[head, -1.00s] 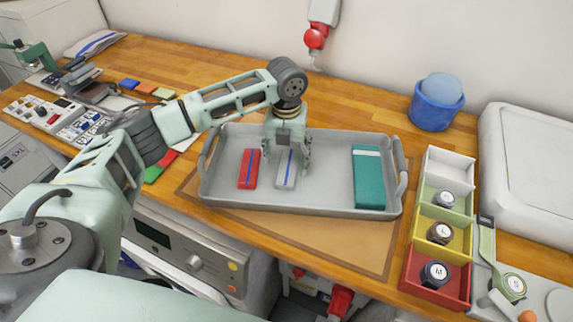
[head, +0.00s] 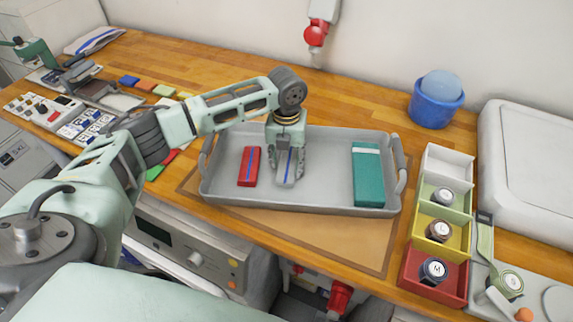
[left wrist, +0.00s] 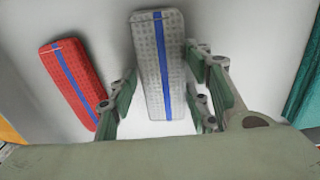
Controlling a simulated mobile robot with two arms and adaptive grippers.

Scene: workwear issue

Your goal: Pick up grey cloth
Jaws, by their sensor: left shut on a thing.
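The grey cloth (head: 286,179) is a folded light-grey strip with a blue stripe along its length. It lies in the grey tray (head: 320,208), between a red cloth and a teal folded cloth. My left gripper (head: 286,165) is down over it from above, shut on it, one finger on each side. In the left wrist view the grey cloth (left wrist: 158,60) runs between the fingers (left wrist: 160,103), its far end sticking out beyond them. The cloth still appears to rest on the tray floor. My right gripper is not in view.
The red cloth (head: 249,167) lies just left, the teal cloth (head: 368,178) at the tray's right end. A sectioned box (head: 437,258) with round labelled items and a blue pot (head: 434,109) stand to the right. The tray floor between grey and teal is clear.

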